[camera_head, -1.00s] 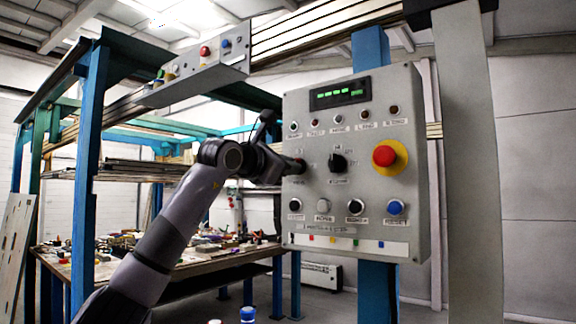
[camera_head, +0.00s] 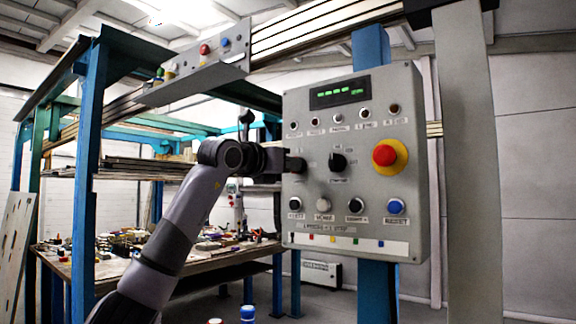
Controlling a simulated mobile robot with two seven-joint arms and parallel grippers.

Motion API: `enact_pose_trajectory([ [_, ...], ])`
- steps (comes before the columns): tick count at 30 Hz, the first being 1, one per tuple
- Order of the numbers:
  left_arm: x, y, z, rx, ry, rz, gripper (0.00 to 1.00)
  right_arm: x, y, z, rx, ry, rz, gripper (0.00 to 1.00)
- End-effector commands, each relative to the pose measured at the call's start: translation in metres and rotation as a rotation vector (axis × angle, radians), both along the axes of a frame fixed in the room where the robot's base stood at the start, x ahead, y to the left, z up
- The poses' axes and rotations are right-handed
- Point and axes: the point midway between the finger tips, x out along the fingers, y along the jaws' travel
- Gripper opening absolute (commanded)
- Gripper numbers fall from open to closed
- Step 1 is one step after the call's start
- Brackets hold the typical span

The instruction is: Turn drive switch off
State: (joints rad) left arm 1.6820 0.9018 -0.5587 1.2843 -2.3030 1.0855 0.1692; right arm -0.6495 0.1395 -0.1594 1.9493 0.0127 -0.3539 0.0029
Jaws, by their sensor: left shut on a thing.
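A grey control panel (camera_head: 315,185) hangs on a blue post at centre right. My left gripper (camera_head: 292,164) is at the left side of the panel's middle row. It is shut on a dark knob there, which it mostly hides; this looks like the drive switch (camera_head: 301,165), though its label cannot be read. A second black rotary knob (camera_head: 338,162) stands to its right, apart from the gripper. My right gripper is not in view.
The panel also carries a red emergency button (camera_head: 384,155) on a yellow ring, a lit green display (camera_head: 339,92), and a row of lower buttons with a blue one (camera_head: 396,207). A cluttered workbench (camera_head: 200,262) stands behind my arm.

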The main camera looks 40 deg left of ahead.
Motion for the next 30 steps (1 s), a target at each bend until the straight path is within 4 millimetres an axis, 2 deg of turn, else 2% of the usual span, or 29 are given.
enact_pose_trajectory([
  [14,0.000,0.000,0.000,-0.015,-0.003,-0.001,0.00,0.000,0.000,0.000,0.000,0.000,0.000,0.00],
  [15,0.000,0.000,0.000,-0.015,-0.003,-0.001,0.22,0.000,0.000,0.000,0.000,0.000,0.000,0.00],
  [17,0.000,0.000,0.001,-0.015,-0.003,-0.001,0.38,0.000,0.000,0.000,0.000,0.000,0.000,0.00],
  [26,-0.001,0.000,0.000,-0.012,-0.002,0.000,0.38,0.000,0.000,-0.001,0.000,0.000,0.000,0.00],
  [30,-0.014,-0.001,-0.001,-0.012,-0.004,0.001,0.38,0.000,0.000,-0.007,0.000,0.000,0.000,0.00],
])
